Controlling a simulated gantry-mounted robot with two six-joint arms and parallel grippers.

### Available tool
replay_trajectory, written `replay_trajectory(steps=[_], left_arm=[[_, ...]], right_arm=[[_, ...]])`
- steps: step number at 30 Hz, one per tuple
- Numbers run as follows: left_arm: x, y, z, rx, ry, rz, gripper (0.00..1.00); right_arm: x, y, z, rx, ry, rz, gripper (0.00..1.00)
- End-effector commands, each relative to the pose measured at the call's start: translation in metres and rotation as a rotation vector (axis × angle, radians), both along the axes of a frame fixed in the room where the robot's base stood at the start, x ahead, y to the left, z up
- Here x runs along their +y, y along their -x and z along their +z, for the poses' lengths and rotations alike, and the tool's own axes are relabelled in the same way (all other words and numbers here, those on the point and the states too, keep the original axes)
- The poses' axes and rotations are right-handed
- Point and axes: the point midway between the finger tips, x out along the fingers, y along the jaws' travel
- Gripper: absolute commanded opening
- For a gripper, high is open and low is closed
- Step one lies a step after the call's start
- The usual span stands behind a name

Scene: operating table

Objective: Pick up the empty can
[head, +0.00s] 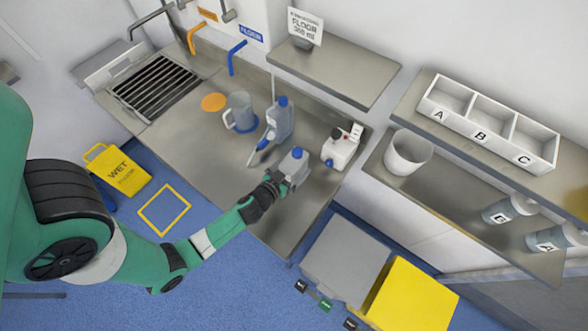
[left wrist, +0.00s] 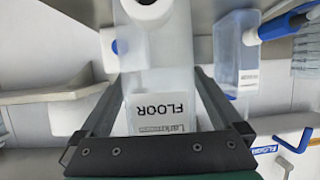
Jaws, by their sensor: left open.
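A pale translucent can (head: 296,166) with a blue cap stands on the steel counter (head: 190,135) near its front edge. My left gripper (head: 283,181) is right at the can and partly covers it in the head view. In the left wrist view, the can (left wrist: 160,60) with an upside-down FLOOR label sits between the two open fingers of my left gripper (left wrist: 150,85). I cannot tell whether the fingers touch it, or whether it is empty. My right gripper is not in view.
A blue-capped bottle with a nozzle (head: 279,119) stands behind the can. A white jug (head: 342,147) stands to its right. A clear pitcher (head: 239,112) is further left. A grey bin (head: 343,262) and a yellow bin (head: 415,298) stand below the counter's right end.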

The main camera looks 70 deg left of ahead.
Motion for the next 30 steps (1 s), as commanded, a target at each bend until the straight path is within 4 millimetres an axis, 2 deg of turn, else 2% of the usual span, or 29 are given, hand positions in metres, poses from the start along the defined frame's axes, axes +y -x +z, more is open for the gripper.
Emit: replay_trajectory(steps=[7, 8, 22, 30], left_arm=[[0.0024, -0.0033, -0.0021, 0.000, 0.000, 0.000, 1.00], [0.0023, -0.0033, -0.0022, 0.000, 0.000, 0.000, 0.96], [0.0022, -0.0031, -0.0021, -0.001, 0.001, 0.000, 0.12], [0.0022, -0.0034, 0.0037, -0.001, 0.000, 0.000, 0.10]], right_arm=[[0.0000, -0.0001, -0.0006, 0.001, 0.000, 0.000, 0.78], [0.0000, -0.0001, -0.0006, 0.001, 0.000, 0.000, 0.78], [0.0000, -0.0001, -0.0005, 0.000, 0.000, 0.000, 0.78], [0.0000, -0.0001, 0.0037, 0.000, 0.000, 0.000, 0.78]])
